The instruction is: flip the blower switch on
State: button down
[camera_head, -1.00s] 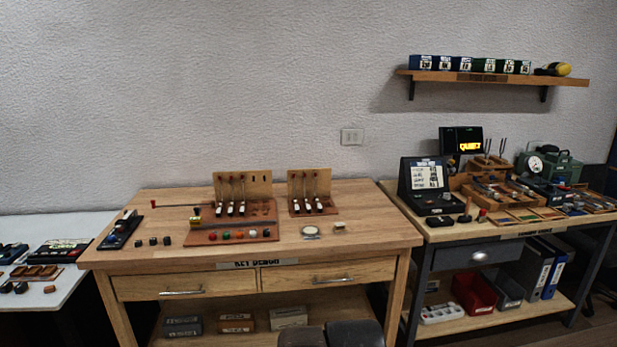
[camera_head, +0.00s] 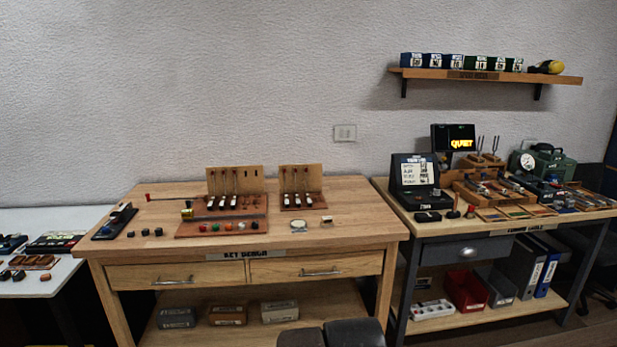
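A green machine with a round white gauge (camera_head: 527,161) stands at the back of the right-hand bench and may be the blower. I cannot make out a switch on it at this size. A black display reading "QUIET" (camera_head: 462,143) stands left of it. My gripper does not show. Two dark rounded shapes at the bottom edge look like parts of my own body.
The wooden key bench (camera_head: 345,195) fills the middle, with upright key models on it. The right-hand bench (camera_head: 450,231) holds a black case (camera_head: 415,200) and wooden trays. A wall shelf (camera_head: 550,79) hangs above. A white table (camera_head: 45,222) is at left.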

jog(key=shift+w+a+f, duration=0.1)
jog(key=shift+w+a, duration=0.2)
jog(key=shift+w, duration=0.1)
dwell(0.4)
